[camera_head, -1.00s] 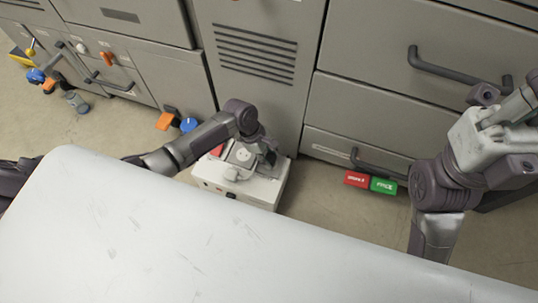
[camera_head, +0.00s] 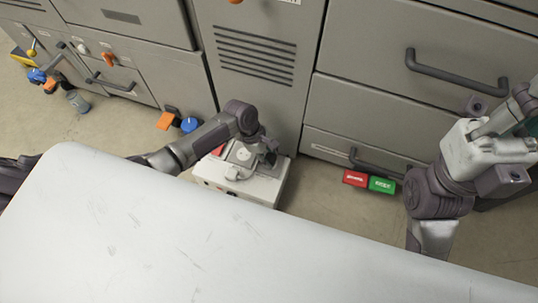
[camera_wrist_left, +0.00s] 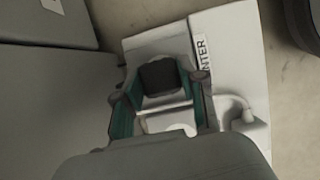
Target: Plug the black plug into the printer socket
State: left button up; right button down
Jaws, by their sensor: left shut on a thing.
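Grey cabinets with dark handles (camera_head: 455,72) stand behind the box. A red block (camera_head: 355,178) and a green block (camera_head: 382,184) are right of it, by the lowest drawer. An orange part (camera_head: 167,121) and a blue knob (camera_head: 189,124) are to the left. Open floor lies between.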

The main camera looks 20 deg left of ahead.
pick_arm(q)
jog(key=shift+f, duration=0.55)
jog(key=o, duration=1.2)
jog(key=v, duration=1.2)
